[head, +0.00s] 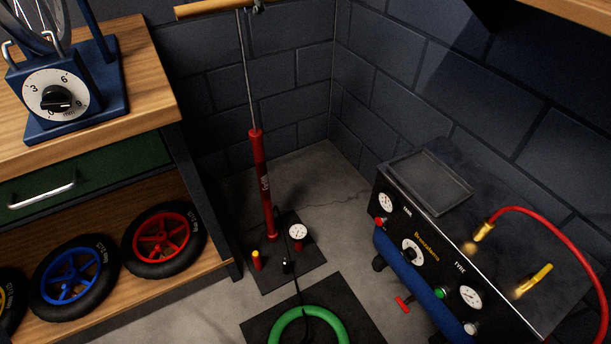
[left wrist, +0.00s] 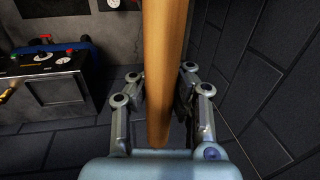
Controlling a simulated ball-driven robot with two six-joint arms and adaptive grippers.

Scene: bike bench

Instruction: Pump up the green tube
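The floor pump (head: 262,185) stands upright with its red barrel on a dark base plate. Its wooden handle (head: 212,8) is raised high on a long bare rod. My left gripper (head: 258,6) is at the handle, at the top edge of the head view. In the left wrist view the handle (left wrist: 164,60) runs between the fingers (left wrist: 162,85), which look shut on it. The green tube (head: 279,326) lies on a dark mat, cut off by the bottom edge. A black hose runs from the pump to it. The pump's gauge (head: 298,232) faces up. My right gripper is out of view.
A wooden bench (head: 150,75) with a blue dial stand (head: 95,115) is at left, with wheels on its lower shelf (head: 215,262). A compressor cabinet (head: 400,225) with a red hose (head: 555,235) is at right. Dark block walls close off the corner behind the pump.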

